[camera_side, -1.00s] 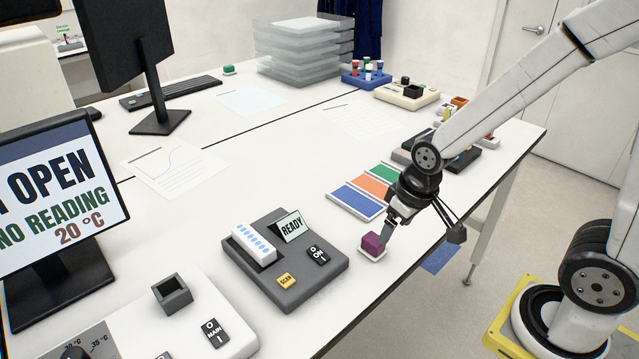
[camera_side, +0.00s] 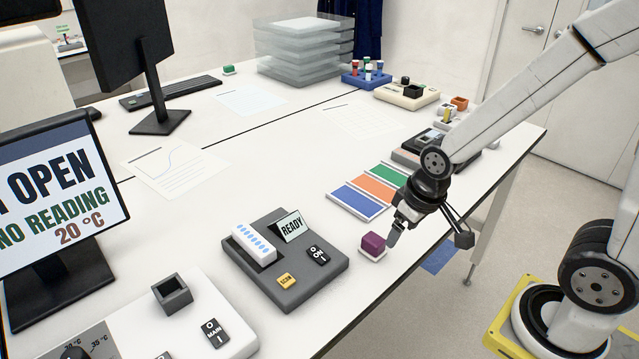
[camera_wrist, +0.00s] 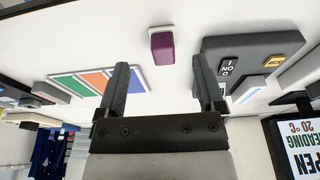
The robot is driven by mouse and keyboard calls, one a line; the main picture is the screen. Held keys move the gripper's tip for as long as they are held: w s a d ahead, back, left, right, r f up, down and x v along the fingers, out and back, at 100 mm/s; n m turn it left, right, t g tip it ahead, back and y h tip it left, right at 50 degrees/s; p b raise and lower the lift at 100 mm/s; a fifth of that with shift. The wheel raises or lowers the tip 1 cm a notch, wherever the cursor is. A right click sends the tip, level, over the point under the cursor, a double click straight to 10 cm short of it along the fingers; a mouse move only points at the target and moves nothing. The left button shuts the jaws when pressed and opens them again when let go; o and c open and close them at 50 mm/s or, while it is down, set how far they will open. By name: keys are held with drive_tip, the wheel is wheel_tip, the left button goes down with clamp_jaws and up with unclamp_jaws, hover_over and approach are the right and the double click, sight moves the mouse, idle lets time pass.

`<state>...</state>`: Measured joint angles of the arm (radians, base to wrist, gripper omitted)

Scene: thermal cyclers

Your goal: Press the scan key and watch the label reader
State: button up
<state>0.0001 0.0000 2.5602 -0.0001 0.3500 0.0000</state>
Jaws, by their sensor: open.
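The label reader (camera_side: 316,289) is a dark grey box with a tilted display reading READY (camera_side: 291,226), a yellow scan key (camera_side: 286,280), a black ON switch (camera_side: 317,255) and a white strip with blue marks (camera_side: 254,244). In the wrist view the yellow scan key (camera_wrist: 273,62) shows at the right. A purple block (camera_side: 373,243) sits on a small white base right of the reader; it also shows in the wrist view (camera_wrist: 162,44), beyond the fingertips. My gripper (camera_side: 394,236) is open and empty, just right of the block, apart from the reader. Its two fingers (camera_wrist: 160,75) are spread.
A monitor (camera_side: 60,190) at left reads OPEN, NO READING, 20 °C. A white unit with a MAIN switch (camera_side: 215,333) stands front left. Blue, orange and green cards (camera_side: 357,202) lie behind my gripper. The table between cards and reader is clear.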

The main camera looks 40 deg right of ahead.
idle(0.4)
clamp_jaws()
idle(1.6)
